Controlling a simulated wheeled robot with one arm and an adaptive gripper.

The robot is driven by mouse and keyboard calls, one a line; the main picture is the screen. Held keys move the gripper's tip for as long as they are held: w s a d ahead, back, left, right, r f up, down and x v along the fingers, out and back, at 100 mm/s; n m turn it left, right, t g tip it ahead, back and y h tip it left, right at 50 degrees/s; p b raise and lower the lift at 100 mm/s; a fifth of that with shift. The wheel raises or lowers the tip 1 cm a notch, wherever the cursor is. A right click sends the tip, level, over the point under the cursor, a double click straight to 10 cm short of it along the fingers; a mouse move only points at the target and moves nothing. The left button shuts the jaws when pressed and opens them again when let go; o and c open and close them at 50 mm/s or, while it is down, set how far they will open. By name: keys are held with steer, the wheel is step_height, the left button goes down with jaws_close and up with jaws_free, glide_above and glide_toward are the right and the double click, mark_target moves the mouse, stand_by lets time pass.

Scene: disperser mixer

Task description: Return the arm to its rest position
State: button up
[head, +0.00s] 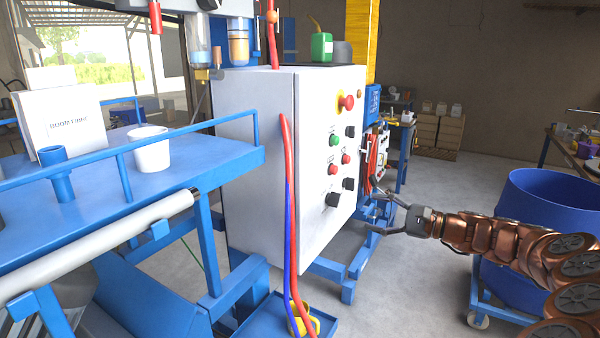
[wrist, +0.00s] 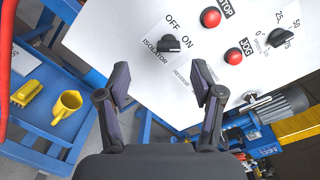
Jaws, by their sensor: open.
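My gripper (head: 374,211) is at the end of my copper-coloured arm (head: 490,236), which reaches in from the right in the head view. Its fingers are spread, with nothing between them. In the wrist view the two dark fingertips (wrist: 162,82) stand wide apart in front of the white control panel (wrist: 140,55). The black isolator knob (wrist: 168,43), between the OFF and ON labels, lies just beyond them and is not gripped. The panel is on the white cabinet (head: 262,150), left of my gripper in the head view.
A blue drum (head: 545,240) on a wheeled frame stands close behind my arm. A blue platform (head: 190,165) with a white pot (head: 151,150) is at the left. Red and blue hoses (head: 288,210) hang along the cabinet. Open floor (head: 440,200) lies behind my gripper.

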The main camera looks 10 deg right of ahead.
steer(key=s+a+r+n+g, duration=0.1)
steer(key=s+a+n+g, duration=0.2)
steer(key=s+a, duration=0.3)
steer(key=s+a+r+n+g, duration=0.2)
steer(key=s+a+n+g, duration=0.15)
steer(key=a, duration=0.55)
steer(key=s+a+f+n+g+h, duration=0.2)
steer(key=s+a, duration=0.1)
steer(key=s, duration=0.4)
steer(key=s+a+f+n+g+h, duration=0.1)
steer(key=s+a+f+n+h, duration=0.15)
steer(key=s, duration=0.35)
steer(key=s+d+f+n+h, duration=0.1)
steer(key=s+d+f+h, duration=0.2)
steer(key=s, duration=0.4)
steer(key=s+d+f+n+g+h, duration=0.1)
steer(key=s+d+f+h, duration=0.3)
steer(key=s, duration=0.4)
steer(key=s+d+f+n+g+h, duration=0.1)
steer(key=s+d+f+h, duration=0.2)
steer(key=s, duration=0.5)
steer(key=d+f, duration=0.1)
steer(key=d, duration=0.1)
steer(key=shift+d, duration=0.4)
steer(key=shift+h, duration=0.25)
